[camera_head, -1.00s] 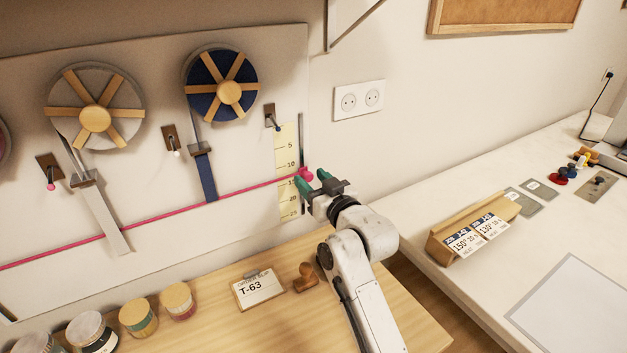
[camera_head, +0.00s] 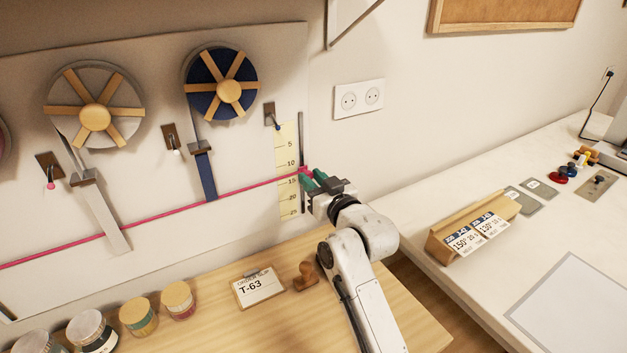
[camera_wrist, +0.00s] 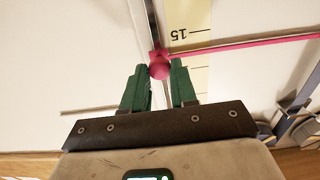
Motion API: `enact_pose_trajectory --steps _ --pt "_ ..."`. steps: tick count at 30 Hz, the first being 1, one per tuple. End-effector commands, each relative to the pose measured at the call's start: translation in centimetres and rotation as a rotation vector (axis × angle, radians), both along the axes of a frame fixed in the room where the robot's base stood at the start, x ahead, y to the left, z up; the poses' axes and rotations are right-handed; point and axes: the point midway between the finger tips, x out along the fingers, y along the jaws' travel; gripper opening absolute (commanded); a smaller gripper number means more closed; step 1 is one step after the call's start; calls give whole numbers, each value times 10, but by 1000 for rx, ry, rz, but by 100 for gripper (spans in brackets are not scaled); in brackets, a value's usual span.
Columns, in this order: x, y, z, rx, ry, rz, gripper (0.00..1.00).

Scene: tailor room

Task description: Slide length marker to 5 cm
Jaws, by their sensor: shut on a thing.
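The length marker is a pink knob (camera_wrist: 159,70) on a dark vertical rail, with a long pink bar (camera_head: 150,215) running left from it across the wall board. The bar crosses the yellow scale (camera_head: 289,144) just above the 15 mark, below 10. The 5 mark is near the scale's top. My gripper (camera_head: 307,180) is at the rail, to the right of the scale. Its green fingers are on either side of the knob in the wrist view (camera_wrist: 159,80), shut on it. In the head view the fingers mostly hide the knob.
Blue and grey ribbon spools (camera_head: 228,90) hang on the board left of the scale. A wooden counter (camera_head: 220,325) below holds jars, a T-63 card (camera_head: 257,289) and a stamp. The rail above the knob looks clear.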

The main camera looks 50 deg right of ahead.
Motion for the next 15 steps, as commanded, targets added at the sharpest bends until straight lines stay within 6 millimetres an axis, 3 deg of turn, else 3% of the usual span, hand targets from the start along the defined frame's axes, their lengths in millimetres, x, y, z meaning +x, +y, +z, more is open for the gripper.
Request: enact_pose_trajectory --steps 7,15 --pt "0 0 14 -1 -3 0 0" --pt "0 0 64 -3 -5 0 0"
